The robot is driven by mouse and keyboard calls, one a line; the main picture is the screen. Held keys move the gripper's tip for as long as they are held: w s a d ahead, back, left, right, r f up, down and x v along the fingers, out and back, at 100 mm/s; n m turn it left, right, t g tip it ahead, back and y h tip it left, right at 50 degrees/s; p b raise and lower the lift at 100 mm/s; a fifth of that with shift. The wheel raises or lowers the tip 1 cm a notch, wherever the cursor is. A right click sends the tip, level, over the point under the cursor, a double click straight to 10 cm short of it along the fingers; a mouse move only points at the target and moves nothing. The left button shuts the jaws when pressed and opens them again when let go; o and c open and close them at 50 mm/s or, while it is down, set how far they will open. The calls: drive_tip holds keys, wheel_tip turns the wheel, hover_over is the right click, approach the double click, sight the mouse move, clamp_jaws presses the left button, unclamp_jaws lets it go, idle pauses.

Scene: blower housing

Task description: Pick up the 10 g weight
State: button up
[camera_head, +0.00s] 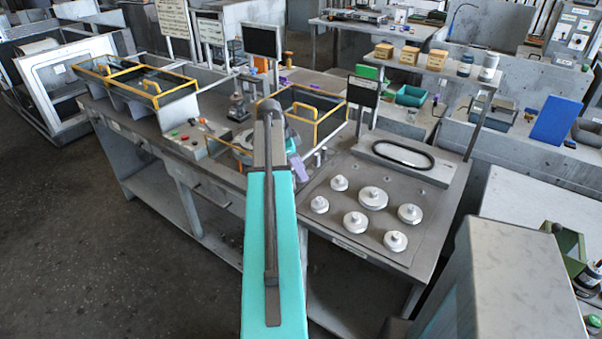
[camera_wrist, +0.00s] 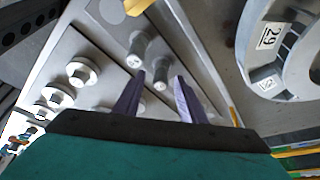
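My gripper (camera_wrist: 160,76) shows in the wrist view with its two purple-grey fingers apart, so it is open. Two small grey knobbed weights stand side by side just past the fingertips: a larger one (camera_wrist: 138,48) to the upper left and a smaller one (camera_wrist: 160,75) in line with the gap. I cannot tell whether the smaller one is between the fingers or beyond them. No gram marking is readable, so I cannot tell which is the 10 g weight. In the head view, two small grey posts (camera_head: 320,155) stand right of a purple finger (camera_head: 299,167); my arm hides the rest.
Several larger white disc weights (camera_head: 373,197) sit on a grey plate (camera_head: 338,225); some show at left in the wrist view (camera_wrist: 82,71). A yellow-framed box (camera_head: 318,112) is behind the gripper.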

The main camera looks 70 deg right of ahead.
drive_tip(key=shift+s+f, duration=0.1)
drive_tip(key=shift+f, duration=0.1)
drive_tip(key=shift+c, duration=0.2)
clamp_jaws()
